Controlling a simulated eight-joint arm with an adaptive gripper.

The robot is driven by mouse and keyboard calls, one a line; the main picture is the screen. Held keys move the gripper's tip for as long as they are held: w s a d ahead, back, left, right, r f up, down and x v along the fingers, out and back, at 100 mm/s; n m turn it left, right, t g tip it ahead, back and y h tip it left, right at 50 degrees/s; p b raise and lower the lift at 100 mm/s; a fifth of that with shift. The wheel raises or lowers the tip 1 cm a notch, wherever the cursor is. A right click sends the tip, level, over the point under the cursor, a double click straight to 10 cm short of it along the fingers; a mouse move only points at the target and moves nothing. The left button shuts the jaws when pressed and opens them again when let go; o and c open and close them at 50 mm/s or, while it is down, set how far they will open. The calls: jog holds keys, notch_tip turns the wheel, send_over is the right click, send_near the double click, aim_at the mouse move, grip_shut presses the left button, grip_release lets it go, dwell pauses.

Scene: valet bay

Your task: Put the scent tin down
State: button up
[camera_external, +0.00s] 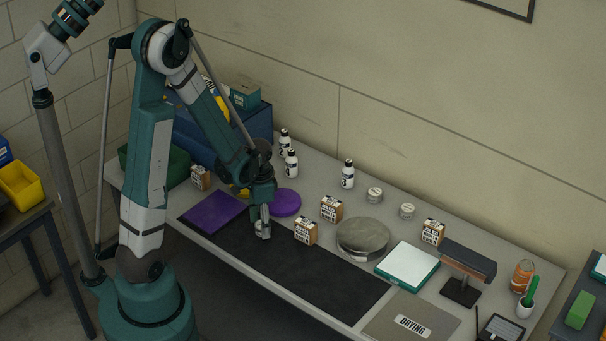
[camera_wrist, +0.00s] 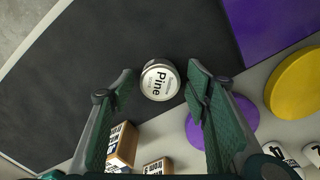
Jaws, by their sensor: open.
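The scent tin (camera_wrist: 160,82), a small round tin with a white lid reading "Pine", sits label up on the black mat (camera_wrist: 85,60). It lies between and just beyond my open fingertips (camera_wrist: 160,76) in the wrist view, with a gap on each side. In the external view my gripper (camera_external: 262,222) points down over the near edge of the black mat (camera_external: 310,272), low above the surface. The tin there is mostly hidden by the fingers.
A purple cloth (camera_external: 213,207) lies left of my gripper and a purple disc (camera_external: 286,202) behind it. Boxes stand to the right (camera_external: 306,231) and behind (camera_external: 331,208). Two other tins (camera_external: 375,195) (camera_external: 407,211) stand farther back. The mat's right part is clear.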

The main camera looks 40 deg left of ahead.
notch_tip(320, 180, up, 12)
jog(key=shift+p, duration=0.45)
dwell(0.5)
dwell(0.7)
jog(key=s+r+n+t, duration=0.3)
jog(key=s+r, duration=0.2)
jog(key=r, duration=0.3)
jog(key=s+d+r+n+t, duration=0.1)
jog(key=s+r+n+t, duration=0.2)
jog(key=r, duration=0.6)
jog(key=shift+s+d+r+n+t, duration=0.35)
jog(key=shift+s+t, duration=0.25)
jog(key=shift+s, duration=0.6)
jog(key=shift+o, duration=0.5)
jog(key=shift+w+a, duration=0.1)
